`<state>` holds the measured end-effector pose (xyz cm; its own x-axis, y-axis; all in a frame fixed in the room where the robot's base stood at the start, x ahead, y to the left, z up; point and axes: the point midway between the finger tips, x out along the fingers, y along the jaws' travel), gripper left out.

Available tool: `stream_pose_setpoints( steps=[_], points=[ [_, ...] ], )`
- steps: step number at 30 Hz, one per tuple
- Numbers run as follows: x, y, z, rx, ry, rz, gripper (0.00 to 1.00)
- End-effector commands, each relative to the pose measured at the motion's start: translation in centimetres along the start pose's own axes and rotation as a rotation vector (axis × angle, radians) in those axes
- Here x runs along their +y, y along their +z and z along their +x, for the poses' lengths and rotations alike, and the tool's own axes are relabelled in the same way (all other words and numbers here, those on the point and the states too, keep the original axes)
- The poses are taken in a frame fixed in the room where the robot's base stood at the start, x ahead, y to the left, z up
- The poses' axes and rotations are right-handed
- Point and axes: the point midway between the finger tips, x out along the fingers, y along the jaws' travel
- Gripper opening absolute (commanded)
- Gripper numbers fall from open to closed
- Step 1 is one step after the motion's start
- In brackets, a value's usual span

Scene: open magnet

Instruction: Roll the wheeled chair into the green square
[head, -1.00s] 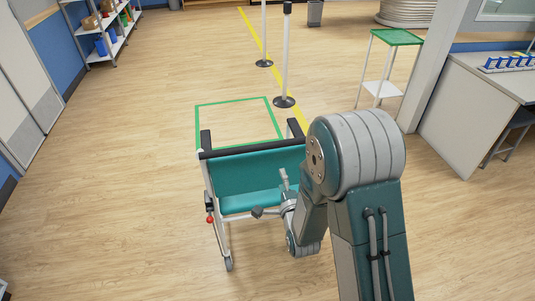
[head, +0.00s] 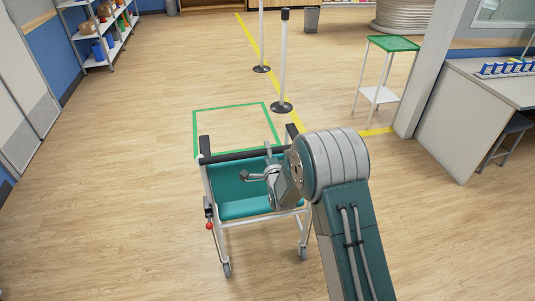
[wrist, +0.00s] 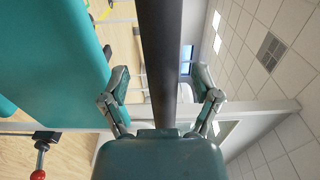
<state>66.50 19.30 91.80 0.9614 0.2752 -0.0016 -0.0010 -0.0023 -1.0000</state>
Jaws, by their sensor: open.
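The wheeled chair (head: 243,208) has a teal seat and back, a white frame, black armrests and a black top bar. It stands upright on small casters at the near side of the green square (head: 194,130), a taped outline on the floor. The square's near edge is partly hidden behind the chair. My gripper (head: 257,162) is at the top bar, right of its middle. In the wrist view my gripper (wrist: 161,82) is open, with the black bar (wrist: 159,45) between its fingers and a gap on each side.
Two white posts on black bases, the nearer (head: 282,70), stand beyond the square along a yellow floor line (head: 257,45). A green-topped stand (head: 394,44) and a desk (head: 470,110) are at right. Shelves (head: 105,35) stand back left. The left floor is clear.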

Motion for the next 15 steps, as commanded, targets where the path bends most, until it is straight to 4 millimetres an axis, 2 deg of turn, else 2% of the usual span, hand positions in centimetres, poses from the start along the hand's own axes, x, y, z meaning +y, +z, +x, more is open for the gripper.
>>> stream_pose_setpoints(
  steps=[10,11,12,14,15],
  points=[
    [-0.05,-0.17,0.56,0.001,0.0,0.001,0.8],
    [-0.04,-0.16,0.56,0.001,0.0,0.001,0.67],
    [-0.04,-0.13,0.56,0.001,0.0,0.001,0.49],
    [-0.03,-0.08,0.57,0.0,0.0,0.0,0.22],
    [-0.01,-0.05,0.57,0.0,0.0,0.0,0.04]
  ],
)
